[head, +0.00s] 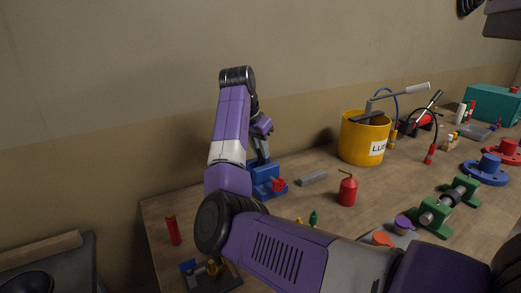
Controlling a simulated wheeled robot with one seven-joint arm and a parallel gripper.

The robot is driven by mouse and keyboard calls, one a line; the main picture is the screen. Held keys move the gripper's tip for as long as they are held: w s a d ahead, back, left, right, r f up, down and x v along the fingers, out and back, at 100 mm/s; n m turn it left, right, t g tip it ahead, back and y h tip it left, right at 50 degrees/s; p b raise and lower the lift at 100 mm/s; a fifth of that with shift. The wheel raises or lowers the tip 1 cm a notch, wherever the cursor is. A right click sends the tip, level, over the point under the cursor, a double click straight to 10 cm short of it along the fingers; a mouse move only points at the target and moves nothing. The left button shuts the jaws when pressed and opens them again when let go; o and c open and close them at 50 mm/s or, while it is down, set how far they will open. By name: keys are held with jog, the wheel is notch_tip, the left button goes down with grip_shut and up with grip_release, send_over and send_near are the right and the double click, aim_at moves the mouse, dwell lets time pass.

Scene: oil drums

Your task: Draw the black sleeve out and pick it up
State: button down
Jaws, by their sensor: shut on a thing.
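My gripper (262,152) points down at the back left of the workbench, just above a blue vise-like block (265,176) with a red part (278,184) at its front. The jaws are small and partly covered by my own wrist. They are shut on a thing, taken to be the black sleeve. The sleeve cannot be made out clearly between the fingers, and I cannot tell whether it still touches the blue block.
A red cylinder (173,230) stands at the left. Green roller supports (433,220) are at the right. A wall (120,100) rises behind the bench.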

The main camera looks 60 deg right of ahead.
jog(key=shift+r+p, duration=1.1)
jog(key=shift+p, duration=0.1)
jog(key=shift+r+p, duration=1.5)
jog(key=shift+p, duration=2.2)
dwell(3.1)
